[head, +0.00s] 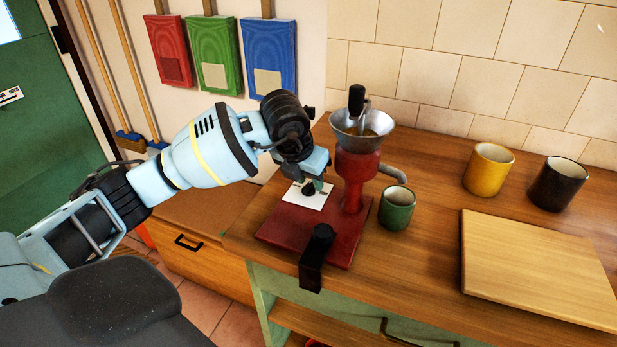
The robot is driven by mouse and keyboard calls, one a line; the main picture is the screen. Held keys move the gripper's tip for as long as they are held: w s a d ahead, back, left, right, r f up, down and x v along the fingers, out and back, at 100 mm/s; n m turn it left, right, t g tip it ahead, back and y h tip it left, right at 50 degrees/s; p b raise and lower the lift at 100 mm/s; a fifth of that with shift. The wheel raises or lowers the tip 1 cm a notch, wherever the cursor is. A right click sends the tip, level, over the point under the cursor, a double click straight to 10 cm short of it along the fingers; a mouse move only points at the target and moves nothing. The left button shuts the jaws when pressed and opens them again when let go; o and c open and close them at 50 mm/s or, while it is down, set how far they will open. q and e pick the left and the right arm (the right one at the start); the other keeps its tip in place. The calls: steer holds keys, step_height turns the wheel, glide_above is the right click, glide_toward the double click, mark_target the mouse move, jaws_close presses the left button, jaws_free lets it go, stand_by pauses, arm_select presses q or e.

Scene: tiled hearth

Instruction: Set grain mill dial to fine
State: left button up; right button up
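The grain mill (357,170) is red with a grey metal hopper on top and a red base on the wooden counter. A small black dial (309,189) sits on a white plate (298,200) on the base, left of the mill's column. My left gripper (309,184) comes down from the upper left right at the dial. Its fingertips are small and partly hidden by the wrist, so I cannot tell whether they grip the dial or only surround it. The dial's pointer and any marks are too small to read. My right gripper is out of view.
A green cup (397,208) stands close to the right of the mill. A yellow cup (488,170), a black cup (558,184) and a wooden board (540,265) are further right. A black clamp (317,258) stands at the base's front edge. The tiled wall is behind.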

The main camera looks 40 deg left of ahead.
arm_select(q)
jaws_close()
steer(key=m+h, duration=0.1)
steer(key=m, duration=0.2)
steer(key=m+h, duration=0.1)
steer(key=m, duration=0.2)
steer(key=shift+g, duration=0.3)
steer(key=m+h, duration=0.1)
steer(key=m, duration=0.2)
steer(key=m+g+h, duration=0.1)
steer(key=m, duration=0.2)
steer(key=shift+m+g, duration=0.3)
stand_by(0.5)
jaws_free()
